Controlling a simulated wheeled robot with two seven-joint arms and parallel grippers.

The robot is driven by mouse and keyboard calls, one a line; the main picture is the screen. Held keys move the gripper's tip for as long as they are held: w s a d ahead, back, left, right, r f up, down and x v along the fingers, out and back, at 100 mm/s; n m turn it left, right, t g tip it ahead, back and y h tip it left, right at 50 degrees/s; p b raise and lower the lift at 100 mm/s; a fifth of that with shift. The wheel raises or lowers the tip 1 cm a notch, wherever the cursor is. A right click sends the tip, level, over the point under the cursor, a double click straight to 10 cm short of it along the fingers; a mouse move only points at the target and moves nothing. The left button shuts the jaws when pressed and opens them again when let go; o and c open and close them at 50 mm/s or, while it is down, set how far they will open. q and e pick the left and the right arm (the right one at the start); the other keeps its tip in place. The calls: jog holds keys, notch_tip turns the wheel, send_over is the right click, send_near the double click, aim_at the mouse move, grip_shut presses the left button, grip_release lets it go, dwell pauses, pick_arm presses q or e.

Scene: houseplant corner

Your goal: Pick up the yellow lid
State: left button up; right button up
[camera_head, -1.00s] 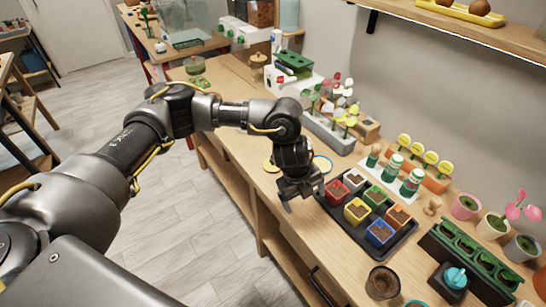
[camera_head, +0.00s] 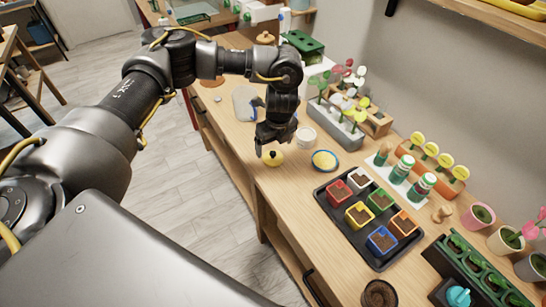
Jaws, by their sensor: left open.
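A white round jar (camera_head: 305,138) stands right of the gripper. My right gripper is not in view.
A blue-rimmed dish (camera_head: 337,167) with a yellow round inside lies right of the lid. A black tray (camera_head: 337,217) of coloured pots is nearer. A grey planter (camera_head: 345,136) with plant markers stands behind. Bare bench lies in front of the lid.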

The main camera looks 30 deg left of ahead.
aim_at(273, 153)
pick_arm(q)
jog(key=shift+s+d, duration=0.1)
jog(key=shift+d, duration=0.05)
jog(key=shift+s+f, duration=0.1)
jog(key=shift+f, duration=0.35)
jog(key=f, duration=0.4)
jog(key=shift+w+a+f, duration=0.15)
jog(key=shift+w+a, duration=0.05)
jog(key=shift+a, duration=0.15)
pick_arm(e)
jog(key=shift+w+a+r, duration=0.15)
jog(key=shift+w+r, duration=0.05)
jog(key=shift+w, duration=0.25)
pick_arm(q)
jog(key=c, duration=1.1)
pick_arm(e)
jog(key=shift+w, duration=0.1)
